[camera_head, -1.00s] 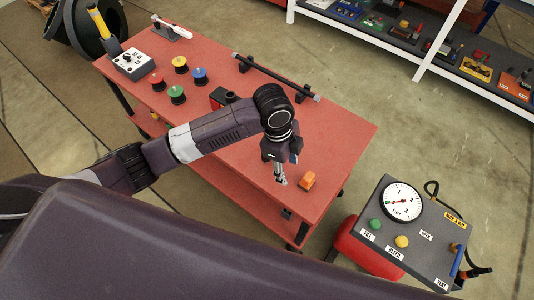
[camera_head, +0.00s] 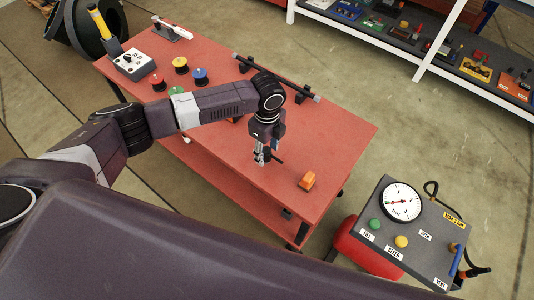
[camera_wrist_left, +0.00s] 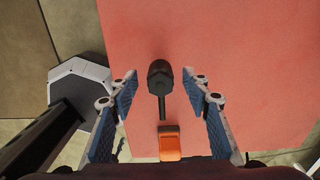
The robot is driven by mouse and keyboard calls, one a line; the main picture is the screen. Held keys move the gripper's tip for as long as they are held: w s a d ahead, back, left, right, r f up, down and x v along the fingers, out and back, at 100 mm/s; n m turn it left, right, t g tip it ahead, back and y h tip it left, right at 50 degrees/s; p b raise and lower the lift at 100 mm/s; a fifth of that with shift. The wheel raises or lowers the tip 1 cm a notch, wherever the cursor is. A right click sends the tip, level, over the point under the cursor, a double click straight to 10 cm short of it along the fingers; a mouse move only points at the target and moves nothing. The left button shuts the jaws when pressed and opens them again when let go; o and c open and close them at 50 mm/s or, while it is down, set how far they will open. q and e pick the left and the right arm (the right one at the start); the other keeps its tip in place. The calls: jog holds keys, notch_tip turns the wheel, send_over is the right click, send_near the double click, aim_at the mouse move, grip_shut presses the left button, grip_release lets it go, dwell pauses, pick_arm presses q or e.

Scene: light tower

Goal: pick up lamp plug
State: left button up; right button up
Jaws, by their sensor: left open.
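A black plug-shaped piece, the likely lamp plug (camera_wrist_left: 158,78), shows in the left wrist view on the red table, with a thick round end and a thin stem. My left gripper (camera_wrist_left: 166,88) is open, with its blue-padded fingers on either side of this piece and gaps to both. In the head view my left gripper (camera_head: 262,162) points down over the table, and a small dark part of the piece (camera_head: 278,158) shows beside the fingers. I cannot tell the exact height of the fingers above it. My right gripper is not in view.
An orange block (camera_head: 307,181) lies on the red table (camera_head: 335,140) near its right end. A black bar (camera_head: 275,74) on supports runs along the far edge. Several coloured buttons (camera_head: 180,65) and a control box (camera_head: 133,64) are at the left. A gauge panel (camera_head: 402,202) stands right.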

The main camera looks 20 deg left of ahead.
pick_arm(q)
jog(key=shift+f, duration=0.3)
jog(key=shift+c, duration=0.7)
grip_shut()
jog(key=shift+r, duration=0.1)
notch_tip(320, 180, up, 20)
